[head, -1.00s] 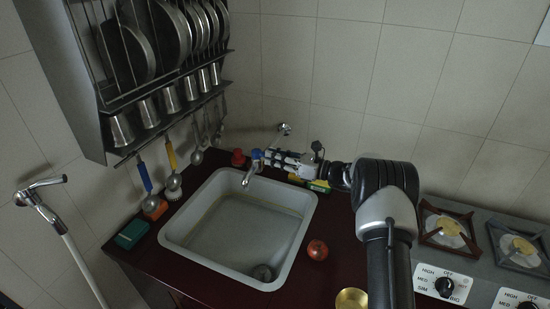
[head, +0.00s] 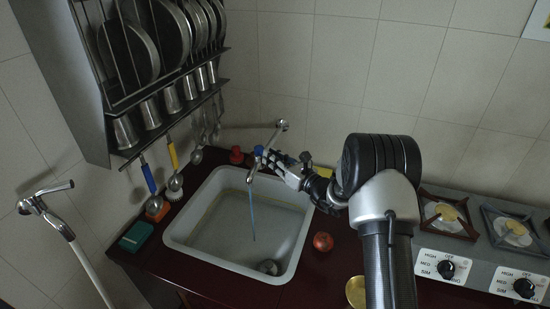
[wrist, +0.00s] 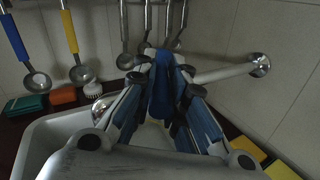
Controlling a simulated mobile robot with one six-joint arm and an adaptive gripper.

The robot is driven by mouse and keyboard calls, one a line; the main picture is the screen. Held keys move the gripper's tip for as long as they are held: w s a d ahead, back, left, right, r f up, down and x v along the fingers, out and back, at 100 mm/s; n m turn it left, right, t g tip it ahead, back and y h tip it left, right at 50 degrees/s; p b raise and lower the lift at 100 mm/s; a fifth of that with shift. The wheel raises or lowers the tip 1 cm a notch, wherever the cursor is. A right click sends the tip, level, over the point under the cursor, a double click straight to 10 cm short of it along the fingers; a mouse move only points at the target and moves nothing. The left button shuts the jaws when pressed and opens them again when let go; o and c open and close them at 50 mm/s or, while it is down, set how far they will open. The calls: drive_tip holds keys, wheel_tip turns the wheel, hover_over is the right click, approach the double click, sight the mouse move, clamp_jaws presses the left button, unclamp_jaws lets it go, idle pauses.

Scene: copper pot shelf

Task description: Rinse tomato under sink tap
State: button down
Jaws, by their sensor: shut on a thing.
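The red tomato (head: 323,242) rests on the dark red counter, just right of the sink (head: 180,253). The metal tap (head: 251,175) reaches from the back wall over the sink's rear edge. A thin bluish stream of water (head: 252,215) falls from its spout into the basin. My gripper (head: 266,157) is at the tap, well away from the tomato. In the wrist view its fingers (wrist: 165,88) are closed around the tap's blue handle (wrist: 162,82). The tap's pipe (wrist: 225,72) runs behind them to the wall. The tomato is not in the wrist view.
A metal rack (head: 75,75) with plates and cups hangs above the left counter, with ladles below. A green sponge (head: 136,236) lies left of the sink. A brass bowl (head: 356,292) and the stove (head: 465,255) are to the right. My arm covers some counter.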

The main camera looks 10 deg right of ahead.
drive_tip(key=shift+r, duration=0.25)
drive_tip(key=c, duration=1.8)
unclamp_jaws()
drive_tip(key=shift+o, duration=1.2)
drive_tip(key=shift+s+d, duration=0.15)
drive_tip(key=shift+d, duration=0.1)
drive_tip(key=v, duration=1.1)
drive_tip(key=shift+s+f, duration=0.2)
drive_tip(key=shift+s, duration=0.1)
